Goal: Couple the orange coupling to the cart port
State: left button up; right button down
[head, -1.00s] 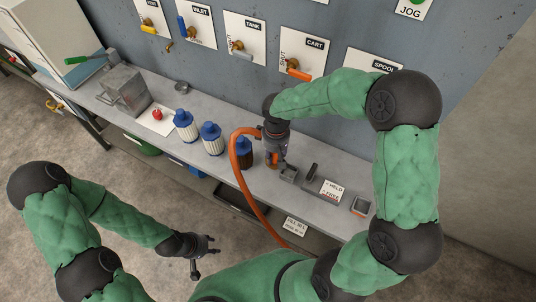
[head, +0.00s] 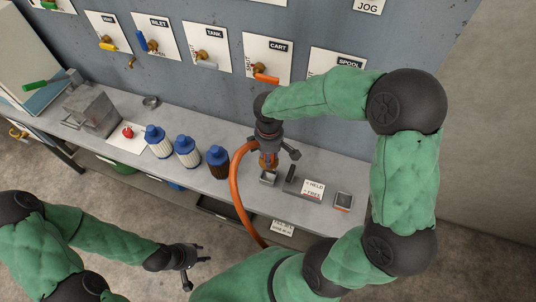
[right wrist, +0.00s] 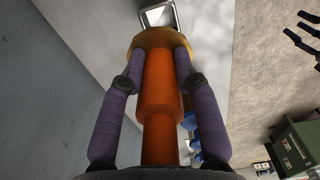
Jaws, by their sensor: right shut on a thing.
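The orange coupling (right wrist: 160,85) is between the two purple-wrapped fingers of my right gripper (right wrist: 162,70) in the right wrist view, with a wider yellowish collar (right wrist: 165,38) at its far end. In the head view my right gripper (head: 268,150) is shut on the coupling, just above the bench. An orange hose (head: 236,190) curves from it over the bench's front edge. The cart port (head: 262,67) is on the wall panel labelled CART, with an orange handle, behind and above the gripper. My left gripper (head: 194,265) is open and empty, low in front of the bench.
A small grey square holder (head: 268,178) sits just below the coupling on the bench. The HELD/FREE card (head: 313,188) and another square block (head: 343,201) are to its right. Blue-capped bottles (head: 187,152) stand left. TANK (head: 208,57) and SPOOL (head: 337,62) panels flank CART.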

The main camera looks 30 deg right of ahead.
jog(key=shift+f+b, duration=2.05)
jog(key=shift+f, duration=0.55)
jog(key=shift+f+b, duration=0.85)
jog(key=shift+f, duration=0.55)
jog(key=shift+f+b, duration=0.3)
jog(key=shift+f, duration=0.25)
jog(key=c, duration=0.8)
grip_release()
jog(key=shift+c, duration=0.2)
notch_tip(320, 180, up, 12)
